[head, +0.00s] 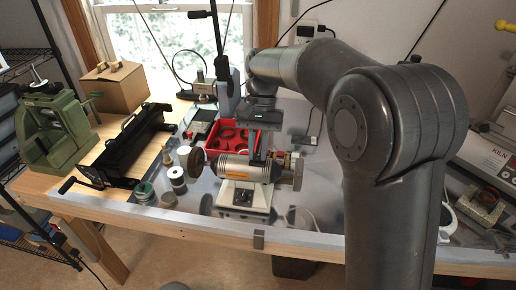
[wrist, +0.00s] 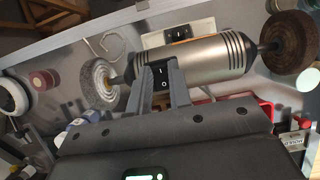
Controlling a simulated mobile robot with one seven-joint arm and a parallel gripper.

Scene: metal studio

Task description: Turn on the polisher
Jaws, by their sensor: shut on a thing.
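The polisher is a silver motor (head: 235,167) with a round wheel on each end, on a pale base (head: 240,208) near the table's front edge. In the wrist view the motor (wrist: 208,59) has a pale wheel (wrist: 100,84) at left and a brown wheel (wrist: 290,42) at right. My gripper (wrist: 158,72) reaches down to the motor from behind. A dark panel with an orange part (wrist: 180,34) shows on the base.
A red bin (head: 232,136) stands just behind the polisher. Small jars and a spool (head: 177,180) stand to its left. A black tool (head: 128,145), a green machine (head: 55,130) and a cardboard box (head: 116,88) are farther left. My arm hides part of the table at right.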

